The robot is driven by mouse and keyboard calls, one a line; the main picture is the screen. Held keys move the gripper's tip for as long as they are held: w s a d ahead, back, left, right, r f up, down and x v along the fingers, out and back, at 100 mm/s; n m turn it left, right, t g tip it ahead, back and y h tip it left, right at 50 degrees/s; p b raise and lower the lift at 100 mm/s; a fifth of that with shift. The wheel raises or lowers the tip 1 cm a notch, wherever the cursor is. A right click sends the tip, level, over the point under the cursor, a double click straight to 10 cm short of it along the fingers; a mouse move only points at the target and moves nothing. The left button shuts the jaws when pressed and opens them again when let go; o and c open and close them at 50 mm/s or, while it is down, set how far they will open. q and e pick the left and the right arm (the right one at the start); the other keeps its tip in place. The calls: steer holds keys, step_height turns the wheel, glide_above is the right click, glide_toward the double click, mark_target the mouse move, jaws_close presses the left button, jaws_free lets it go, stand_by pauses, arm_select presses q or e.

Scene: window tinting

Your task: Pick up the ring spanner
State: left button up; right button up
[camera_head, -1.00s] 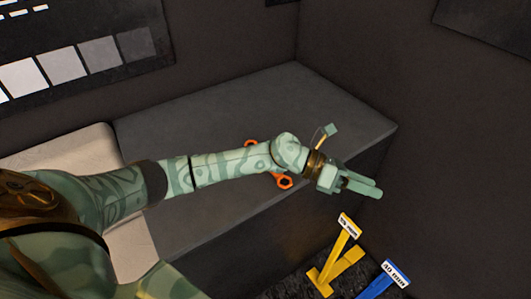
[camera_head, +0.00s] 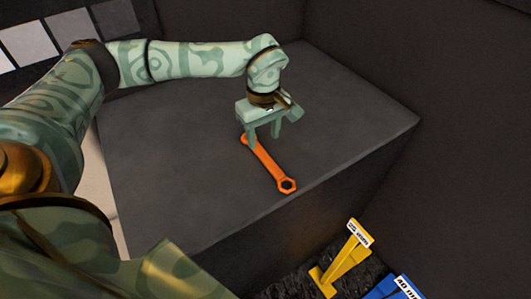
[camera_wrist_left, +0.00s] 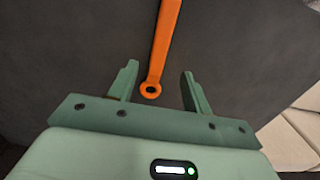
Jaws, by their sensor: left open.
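The orange ring spanner (camera_head: 267,165) lies flat on the dark grey bench top, its near ring end close to the front edge. In the left wrist view the spanner (camera_wrist_left: 163,45) runs up from a small ring end between the fingers to the top of the picture. My left gripper (camera_head: 264,142) points down over the spanner's far end, its fingers on either side of it. The left gripper (camera_wrist_left: 157,80) is open and empty in the wrist view. Part of the far end is hidden behind a finger in the head view. My right gripper is not in view.
The grey bench (camera_head: 180,190) is otherwise clear around the spanner, with walls behind and at the right. Below its front edge stand a yellow labelled tool (camera_head: 345,262) and a blue labelled one (camera_head: 392,290). A pale cushion (camera_wrist_left: 292,140) shows at the wrist view's right.

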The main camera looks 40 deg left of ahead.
mark_target(264, 155)
arm_select(q)
steer(key=shift+s+f, duration=0.1)
steer(key=shift+f, duration=0.95)
steer(key=f+b, duration=0.1)
steer(key=f, duration=0.1)
steer(key=f+b, duration=0.1)
steer(key=f, duration=0.1)
steer(key=shift+w+f, duration=0.2)
steer(key=shift+f, duration=0.15)
steer(key=shift+r, duration=0.1)
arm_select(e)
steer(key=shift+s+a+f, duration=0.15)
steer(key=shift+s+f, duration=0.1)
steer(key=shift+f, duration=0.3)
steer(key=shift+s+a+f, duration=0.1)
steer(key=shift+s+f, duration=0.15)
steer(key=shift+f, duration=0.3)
arm_select(q)
jaws_close()
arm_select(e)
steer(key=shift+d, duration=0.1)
